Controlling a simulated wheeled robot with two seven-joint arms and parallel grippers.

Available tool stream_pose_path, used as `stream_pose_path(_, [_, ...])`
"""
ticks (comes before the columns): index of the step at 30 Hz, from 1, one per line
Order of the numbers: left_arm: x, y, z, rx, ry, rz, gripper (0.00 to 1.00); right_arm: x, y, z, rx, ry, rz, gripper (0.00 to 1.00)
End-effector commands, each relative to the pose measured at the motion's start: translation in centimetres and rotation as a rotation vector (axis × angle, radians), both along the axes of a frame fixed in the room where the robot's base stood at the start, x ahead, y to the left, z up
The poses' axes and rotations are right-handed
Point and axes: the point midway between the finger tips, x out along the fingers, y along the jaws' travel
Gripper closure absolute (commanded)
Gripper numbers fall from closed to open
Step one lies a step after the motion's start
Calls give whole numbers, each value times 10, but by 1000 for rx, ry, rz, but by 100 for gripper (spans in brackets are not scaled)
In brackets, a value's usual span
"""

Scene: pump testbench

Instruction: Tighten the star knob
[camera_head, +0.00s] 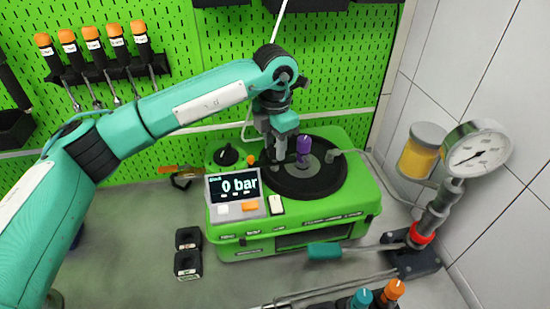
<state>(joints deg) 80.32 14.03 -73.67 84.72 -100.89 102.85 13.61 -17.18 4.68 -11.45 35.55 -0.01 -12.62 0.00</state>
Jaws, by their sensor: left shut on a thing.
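The green pump testbench (300,226) stands on the grey table with a round black disc (325,182) on top. My left gripper (281,163) points down at the left part of the disc. It is shut, with the star knob between its fingers. The fingers hide most of the knob, so its shape and how far it is turned cannot be told. A purple-topped part (304,146) stands upright just right of the fingers. The display (234,186) on the bench reads 0 bar. My right gripper is not in view.
A black round dial (228,155) and an orange knob (251,160) sit left of the gripper. A pressure gauge (475,150) and yellow-filled jar (421,150) stand at right. A teal-handled tool (325,250) lies in front. Screwdrivers (92,45) hang on the green pegboard.

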Motion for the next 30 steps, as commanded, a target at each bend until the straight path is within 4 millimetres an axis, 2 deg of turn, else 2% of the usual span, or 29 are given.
stream_pose_path(1, [1, 0, -7, 0, -5, -44, 90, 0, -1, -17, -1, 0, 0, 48])
stream_pose_path(3, [1, 0, -6, 1, -4, -111, 90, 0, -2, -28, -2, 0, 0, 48])
stream_pose_path(18, [1, 0, -3, 0, -3, -585, 90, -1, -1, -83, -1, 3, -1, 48])
stream_pose_path(21, [1, 0, -2, 0, -4, -680, 90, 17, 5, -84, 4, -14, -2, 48])
stream_pose_path(30, [1, 0, 0, -1, -3, -963, 90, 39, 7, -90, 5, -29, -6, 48])
